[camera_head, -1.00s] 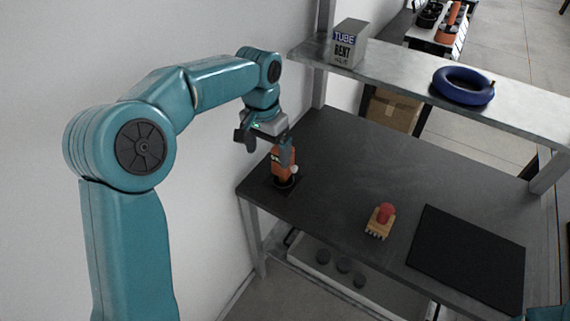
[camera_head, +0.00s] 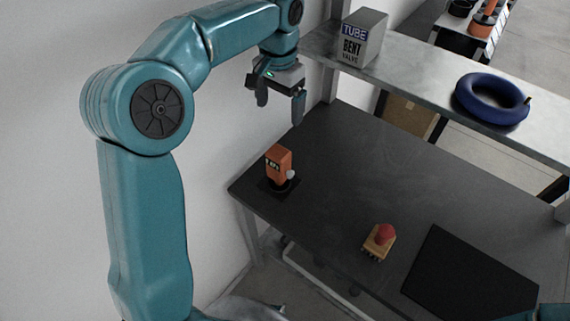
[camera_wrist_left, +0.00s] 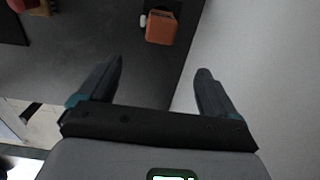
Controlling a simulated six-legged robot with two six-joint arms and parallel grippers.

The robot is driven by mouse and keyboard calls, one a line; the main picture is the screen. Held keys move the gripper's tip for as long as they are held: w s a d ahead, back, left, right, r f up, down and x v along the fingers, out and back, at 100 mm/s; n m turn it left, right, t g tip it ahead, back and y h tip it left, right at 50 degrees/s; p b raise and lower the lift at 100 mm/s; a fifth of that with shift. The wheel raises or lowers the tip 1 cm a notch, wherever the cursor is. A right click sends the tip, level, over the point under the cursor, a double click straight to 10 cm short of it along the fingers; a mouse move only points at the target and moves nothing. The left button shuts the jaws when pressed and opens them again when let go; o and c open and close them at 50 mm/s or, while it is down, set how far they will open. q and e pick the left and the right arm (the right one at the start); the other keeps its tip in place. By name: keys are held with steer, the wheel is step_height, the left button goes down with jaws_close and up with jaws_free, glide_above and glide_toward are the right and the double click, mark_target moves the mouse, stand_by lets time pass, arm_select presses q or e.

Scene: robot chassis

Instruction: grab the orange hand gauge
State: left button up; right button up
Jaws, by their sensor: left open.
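The orange hand gauge (camera_head: 279,165) stands upright on a small black base at the left end of the dark table. It has a dark display and a pale knob on its side. My left gripper (camera_head: 281,101) is open and empty, above and behind the gauge, apart from it. In the left wrist view the gauge (camera_wrist_left: 161,27) lies beyond the two open fingers (camera_wrist_left: 160,82), about midway between them and near the top edge. My right gripper is not in view; only a teal bit of my right arm shows at the lower right corner.
The dark table (camera_head: 350,165) has a wooden brush with a red knob (camera_head: 380,241) and a black mat (camera_head: 470,275). A shelf (camera_head: 425,90) above holds a grey valve box (camera_head: 360,40) and a blue tube ring (camera_head: 492,98). A white wall stands close on the left.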

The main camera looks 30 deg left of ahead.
arm_select(q)
glide_toward(278, 151)
step_height(278, 151, down, 5)
steer(key=shift+f+b, duration=0.1)
steer(key=shift+b, duration=0.2)
steer(key=shift+s+a+f, duration=0.1)
steer(key=shift+s+f, duration=0.05)
steer(key=shift+s, duration=0.05)
step_height(278, 151, down, 5)
steer(key=shift+w+r+p, duration=0.15)
steer(key=shift+p, duration=0.15)
steer(key=shift+f, duration=0.3)
steer(key=shift+d, duration=0.2)
steer(key=shift+c, duration=0.6)
steer(key=shift+a, duration=0.1)
steer(key=c, duration=1.5)
jaws_close()
